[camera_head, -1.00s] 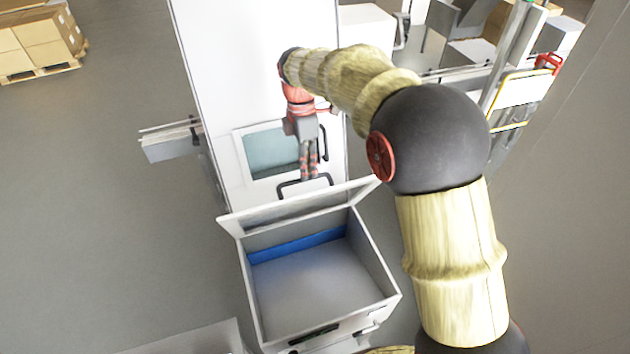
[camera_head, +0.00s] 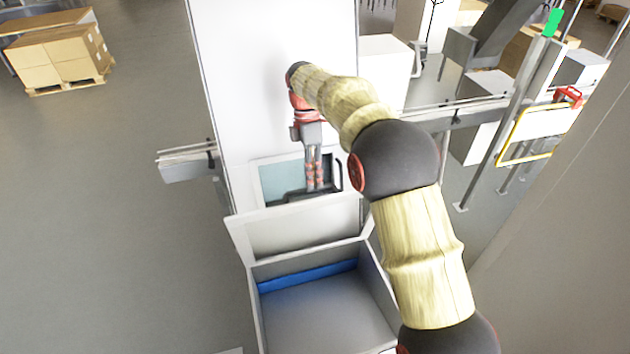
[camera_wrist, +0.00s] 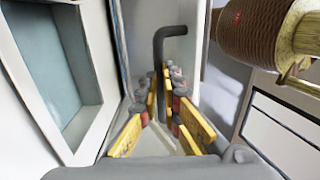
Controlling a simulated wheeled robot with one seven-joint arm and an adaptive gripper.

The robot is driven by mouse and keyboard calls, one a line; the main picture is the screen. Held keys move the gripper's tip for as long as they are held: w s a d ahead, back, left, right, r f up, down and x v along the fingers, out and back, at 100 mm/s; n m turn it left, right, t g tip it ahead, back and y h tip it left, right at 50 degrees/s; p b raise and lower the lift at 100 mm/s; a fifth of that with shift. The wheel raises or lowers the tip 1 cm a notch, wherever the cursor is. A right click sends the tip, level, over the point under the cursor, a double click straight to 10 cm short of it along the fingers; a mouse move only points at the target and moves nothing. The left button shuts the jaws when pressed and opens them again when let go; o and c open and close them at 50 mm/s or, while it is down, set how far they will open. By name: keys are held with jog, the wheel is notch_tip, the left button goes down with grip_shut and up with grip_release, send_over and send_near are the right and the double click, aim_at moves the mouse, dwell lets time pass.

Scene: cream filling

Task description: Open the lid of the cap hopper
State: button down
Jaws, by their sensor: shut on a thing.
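The cap hopper (camera_head: 256,312) is a white open-topped box at the bottom middle of the head view, with a blue strip (camera_head: 308,277) along its inner back wall. Its lid (camera_head: 292,232) is raised along the back edge and stands steeply, leaving the grey inside visible. My gripper (camera_head: 314,190) is behind the lid's top edge, shut on the dark lid handle (camera_head: 288,197). In the wrist view, the fingers (camera_wrist: 165,88) close around the dark bent handle (camera_wrist: 160,46). The exact finger contact is partly hidden.
A white machine cabinet (camera_head: 235,90) with a framed window (camera_head: 281,181) stands right behind the lid and close to my gripper. A conveyor rail (camera_head: 187,165) juts out at left. A yellow-framed stand (camera_head: 525,135) and machines are at right.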

jog(key=x, duration=0.2)
jog(key=shift+f, duration=0.4)
jog(key=c, duration=2.3)
grip_release()
jog(key=shift+c, duration=0.2)
jog(key=shift+o, duration=1.3)
jog(key=shift+w+a+f, duration=0.15)
jog(key=shift+w+a, duration=0.1)
jog(key=shift+w, duration=0.55)
jog(key=shift+o, duration=0.9)
jog(key=shift+s+d+r, duration=0.1)
jog(key=shift+s+r, duration=0.3)
jog(key=shift+r, duration=0.05)
jog(key=v, duration=1.2)
jog(key=shift+w, duration=0.3)
jog(key=shift+f, duration=0.1)
